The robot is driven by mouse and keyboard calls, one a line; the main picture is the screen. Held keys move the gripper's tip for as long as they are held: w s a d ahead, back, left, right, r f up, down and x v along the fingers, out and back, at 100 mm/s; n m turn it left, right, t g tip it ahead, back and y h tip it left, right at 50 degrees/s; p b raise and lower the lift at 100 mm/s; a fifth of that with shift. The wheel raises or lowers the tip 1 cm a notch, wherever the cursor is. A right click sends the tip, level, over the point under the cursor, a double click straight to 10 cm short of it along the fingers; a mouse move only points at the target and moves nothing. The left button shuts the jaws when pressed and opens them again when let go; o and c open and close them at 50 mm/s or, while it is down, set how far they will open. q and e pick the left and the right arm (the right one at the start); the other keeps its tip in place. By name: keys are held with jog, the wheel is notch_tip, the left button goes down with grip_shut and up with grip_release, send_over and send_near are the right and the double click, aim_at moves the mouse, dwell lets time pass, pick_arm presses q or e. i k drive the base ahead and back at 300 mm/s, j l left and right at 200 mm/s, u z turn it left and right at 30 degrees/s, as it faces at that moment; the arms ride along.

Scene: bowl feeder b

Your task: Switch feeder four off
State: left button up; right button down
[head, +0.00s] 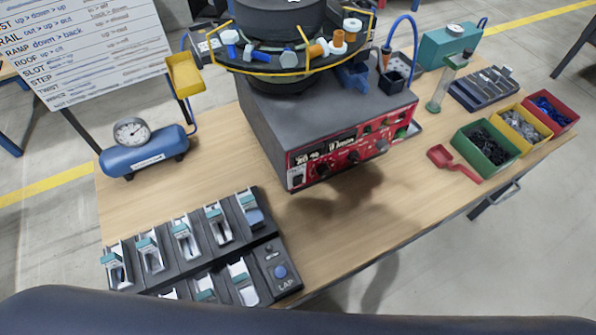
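A bowl feeder stands at the middle back of the wooden table. Its grey box base (325,105) carries a dark round bowl (290,60) with a yellow-edged track and several blue, white and orange parts. On the front of the base is a red control panel (350,148) with knobs, small green and white controls and a dark display. A small white switch plate (297,176) is at the panel's lower left; its position is too small to tell. I cannot read a number four on this feeder. Neither of my grippers is in view.
A black rack (190,240) with several teal-topped holders and a blue LAP button (280,271) lies front left. A blue tank with a gauge (145,155) is behind it. Green (486,148), yellow (522,124) and red (549,112) bins and a red scoop (455,163) are right. The table's front middle is clear.

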aim_at(297, 180)
jog(key=k+l, duration=0.2)
jog(key=k, duration=0.2)
jog(key=k+l+z, duration=0.1)
jog(key=k, duration=0.35)
jog(key=k+l, duration=0.3)
jog(key=k, duration=0.1)
